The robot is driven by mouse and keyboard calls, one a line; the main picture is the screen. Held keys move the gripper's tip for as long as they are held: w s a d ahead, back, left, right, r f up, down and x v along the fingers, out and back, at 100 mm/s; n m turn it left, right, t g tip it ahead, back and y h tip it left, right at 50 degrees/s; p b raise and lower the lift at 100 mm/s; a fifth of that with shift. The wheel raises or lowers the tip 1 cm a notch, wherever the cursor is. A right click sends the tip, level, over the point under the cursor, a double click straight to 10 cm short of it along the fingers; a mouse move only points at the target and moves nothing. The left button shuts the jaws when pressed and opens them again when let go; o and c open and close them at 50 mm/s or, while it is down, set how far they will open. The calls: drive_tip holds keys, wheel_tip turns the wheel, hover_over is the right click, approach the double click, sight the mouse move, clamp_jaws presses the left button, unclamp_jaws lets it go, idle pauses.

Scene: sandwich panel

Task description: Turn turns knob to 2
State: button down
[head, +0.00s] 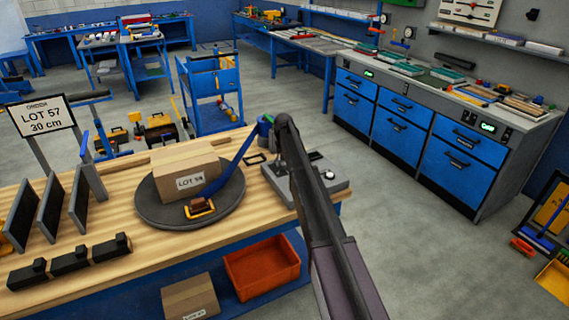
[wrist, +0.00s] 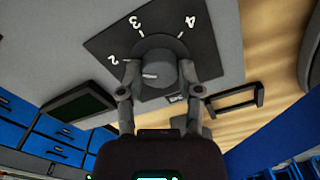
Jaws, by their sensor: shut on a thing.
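In the wrist view a round dark grey knob (wrist: 160,65) stands on a dark dial plate (wrist: 205,50) marked 2, 3 and 4. A short white line on the knob's face points left, close to the mark beside the 2 and slightly below it. My gripper (wrist: 157,73) is shut on the knob, with one finger on its left side and one on its right. In the head view the grey control box (head: 338,186) sits at the right end of the wooden workbench (head: 100,200). My arm hides the knob and gripper there.
A cardboard box (head: 180,170) stands on a dark round turntable (head: 150,213) left of my arm. An orange bin (head: 262,268) is on the shelf below. Open floor lies right of the bench.

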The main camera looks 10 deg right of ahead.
drive_tip(key=shift+n, duration=0.3)
drive_tip(key=shift+c, duration=1.3)
unclamp_jaws()
drive_tip(key=shift+w, duration=0.1)
